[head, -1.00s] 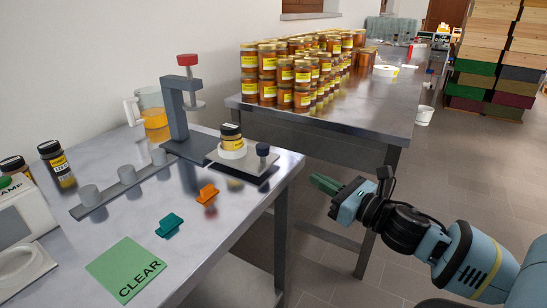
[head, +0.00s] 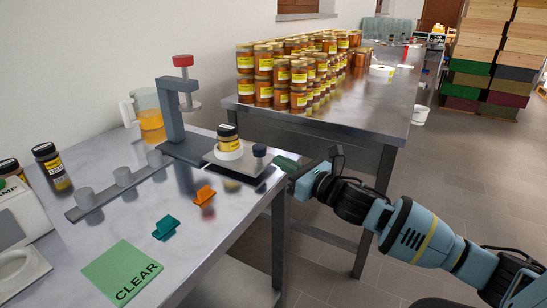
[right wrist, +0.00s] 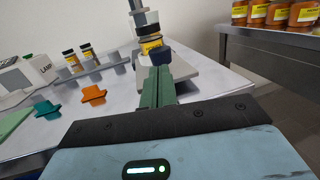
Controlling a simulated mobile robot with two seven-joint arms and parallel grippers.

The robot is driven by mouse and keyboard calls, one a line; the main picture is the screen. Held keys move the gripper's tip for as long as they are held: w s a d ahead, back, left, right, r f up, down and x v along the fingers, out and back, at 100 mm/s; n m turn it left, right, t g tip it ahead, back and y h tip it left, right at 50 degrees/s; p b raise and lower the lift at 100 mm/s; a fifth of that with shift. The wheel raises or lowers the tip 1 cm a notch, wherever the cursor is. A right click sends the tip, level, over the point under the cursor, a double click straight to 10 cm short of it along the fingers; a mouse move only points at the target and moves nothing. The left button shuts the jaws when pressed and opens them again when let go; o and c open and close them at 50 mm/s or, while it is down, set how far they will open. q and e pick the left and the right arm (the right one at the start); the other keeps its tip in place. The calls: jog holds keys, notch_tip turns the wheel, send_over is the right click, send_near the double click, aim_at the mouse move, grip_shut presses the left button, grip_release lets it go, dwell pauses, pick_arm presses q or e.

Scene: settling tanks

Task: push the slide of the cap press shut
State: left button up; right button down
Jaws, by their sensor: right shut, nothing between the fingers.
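The cap press (head: 172,125) is a grey frame with a red knob on top, standing on the steel table. Its slide (head: 240,167), a light plate, sticks out to the right, with a dark blue knob (head: 259,150) at its outer end. A jar with a yellow label (head: 228,138) stands upright on the slide, outside the press frame. My right gripper (head: 287,163) is shut and empty, its green fingers just right of the knob. In the right wrist view the knob (right wrist: 161,56) is straight beyond the fingertips; I cannot tell whether they touch. My left gripper is not in view.
A jug of honey (head: 150,118) stands behind the press. A row of grey pegs (head: 123,177), orange (head: 204,195) and teal (head: 165,228) pieces and a green CLEAR card (head: 122,271) lie on the table. A second table (head: 350,125) bears many honey jars.

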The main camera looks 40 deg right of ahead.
aim_at(264, 152)
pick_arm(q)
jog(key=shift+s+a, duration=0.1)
pick_arm(e)
jog(key=shift+w+a+r, duration=0.1)
jog(key=shift+w+a, duration=0.05)
jog(key=shift+w, duration=0.75)
jog(key=shift+w+a+r, duration=0.1)
jog(key=shift+w+a, duration=0.05)
jog(key=shift+w, duration=0.7)
jog(key=shift+w, duration=0.1)
